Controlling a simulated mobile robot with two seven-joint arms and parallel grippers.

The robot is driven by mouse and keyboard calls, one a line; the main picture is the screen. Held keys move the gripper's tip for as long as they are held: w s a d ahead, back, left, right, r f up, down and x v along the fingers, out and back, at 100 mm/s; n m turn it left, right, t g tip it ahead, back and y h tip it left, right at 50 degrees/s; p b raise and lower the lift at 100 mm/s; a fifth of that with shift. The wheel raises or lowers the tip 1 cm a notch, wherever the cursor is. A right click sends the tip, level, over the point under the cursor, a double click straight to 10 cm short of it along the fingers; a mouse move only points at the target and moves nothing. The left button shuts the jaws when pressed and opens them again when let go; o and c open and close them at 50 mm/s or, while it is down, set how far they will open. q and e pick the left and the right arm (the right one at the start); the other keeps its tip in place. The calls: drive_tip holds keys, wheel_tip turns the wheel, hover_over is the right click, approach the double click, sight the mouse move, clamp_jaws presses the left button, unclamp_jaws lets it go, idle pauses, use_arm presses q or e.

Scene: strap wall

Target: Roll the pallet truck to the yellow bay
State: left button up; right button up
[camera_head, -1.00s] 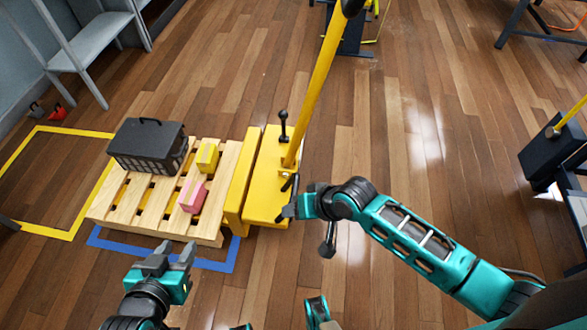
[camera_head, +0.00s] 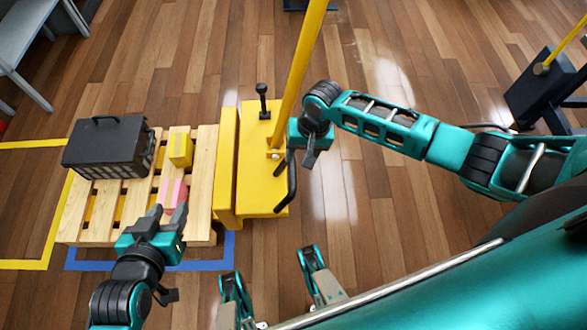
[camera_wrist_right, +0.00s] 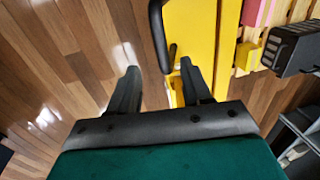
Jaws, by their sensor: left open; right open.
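The yellow pallet truck (camera_head: 255,130) stands with its forks under a wooden pallet (camera_head: 205,165). A yellow pole (camera_head: 300,70) and a black handle (camera_head: 291,190) are on its right side. The yellow-outlined bay (camera_head: 55,225) is on the floor to the left, partly out of frame. My right gripper (camera_head: 303,162) is open beside the handle's upper end. In the right wrist view the black handle (camera_wrist_right: 157,35) reaches toward the gap between the open fingers (camera_wrist_right: 159,75); it does not look gripped.
The pallet carries a dark crate (camera_head: 105,150), a yellow box (camera_head: 181,150) and a pink box (camera_head: 174,193). A blue floor outline (camera_head: 228,250) runs around the pallet's near side. A grey bench (camera_head: 20,45) stands at far left.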

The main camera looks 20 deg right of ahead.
sight(293, 172)
drive_tip(key=f+b, duration=0.1)
drive_tip(key=f, duration=0.1)
drive_tip(key=a+f+b, duration=0.1)
drive_tip(key=f, duration=0.2)
drive_tip(key=f+b, duration=0.1)
drive_tip(key=f, duration=0.2)
drive_tip(key=shift+w+a+f, duration=0.2)
drive_tip(key=shift+w+a, duration=0.1)
clamp_jaws()
